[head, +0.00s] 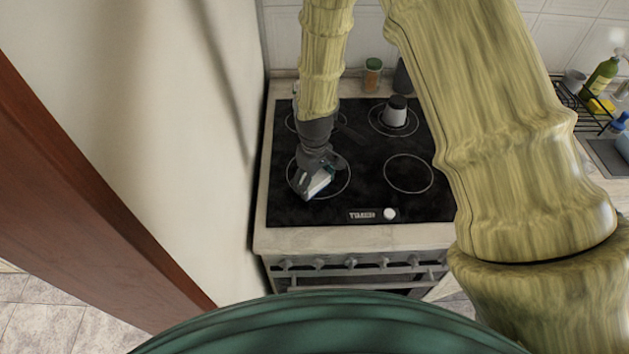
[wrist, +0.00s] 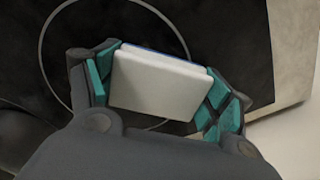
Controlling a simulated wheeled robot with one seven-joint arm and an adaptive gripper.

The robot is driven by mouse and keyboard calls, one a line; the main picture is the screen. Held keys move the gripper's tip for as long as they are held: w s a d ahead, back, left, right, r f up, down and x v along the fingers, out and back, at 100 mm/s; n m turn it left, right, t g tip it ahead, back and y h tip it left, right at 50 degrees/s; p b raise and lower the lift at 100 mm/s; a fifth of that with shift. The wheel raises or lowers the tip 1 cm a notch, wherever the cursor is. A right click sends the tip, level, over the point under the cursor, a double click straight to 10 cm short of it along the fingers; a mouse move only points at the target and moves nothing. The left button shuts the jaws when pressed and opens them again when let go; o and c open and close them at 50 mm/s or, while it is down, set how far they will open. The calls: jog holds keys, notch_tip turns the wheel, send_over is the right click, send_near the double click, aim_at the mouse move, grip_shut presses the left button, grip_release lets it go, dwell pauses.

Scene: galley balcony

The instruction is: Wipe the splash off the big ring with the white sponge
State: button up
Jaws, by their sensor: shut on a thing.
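My gripper (head: 316,172) is shut on the white sponge (head: 320,183), low over the front left of the black hob. In the wrist view the sponge (wrist: 160,86) sits between the teal-padded fingers of my gripper (wrist: 158,92), with a thin blue edge at its far side. The big ring (head: 350,177) is the front-left circle on the hob, and my gripper and sponge cover part of it. Its outline also shows in the wrist view (wrist: 41,45). I cannot tell whether the sponge touches the glass. No splash is distinguishable on the visible glass.
A white and grey cup-like thing (head: 394,113) stands on the back-right ring. A round white piece (head: 390,214) lies by the hob's front label. A spice jar (head: 372,75) stands behind. A wall (head: 220,120) rises close on the left. The front-right ring (head: 408,188) is clear.

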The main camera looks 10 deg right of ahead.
jog(key=shift+w+d+f, duration=0.1)
jog(key=shift+w+d, duration=0.05)
jog(key=shift+w, duration=0.6)
jog(key=shift+w+d, duration=0.15)
jog(key=shift+w, duration=0.55)
jog(key=shift+s+a+f, duration=0.15)
jog(key=shift+s+a, duration=0.05)
jog(key=shift+s, duration=0.8)
jog(key=shift+s+a+f, duration=0.15)
jog(key=shift+s, duration=0.85)
jog(key=shift+c, duration=1)
jog(key=shift+p, duration=0.3)
jog(key=shift+w+r+p, duration=0.2)
jog(key=shift+r+p, duration=2.15)
jog(key=shift+r, duration=1.3)
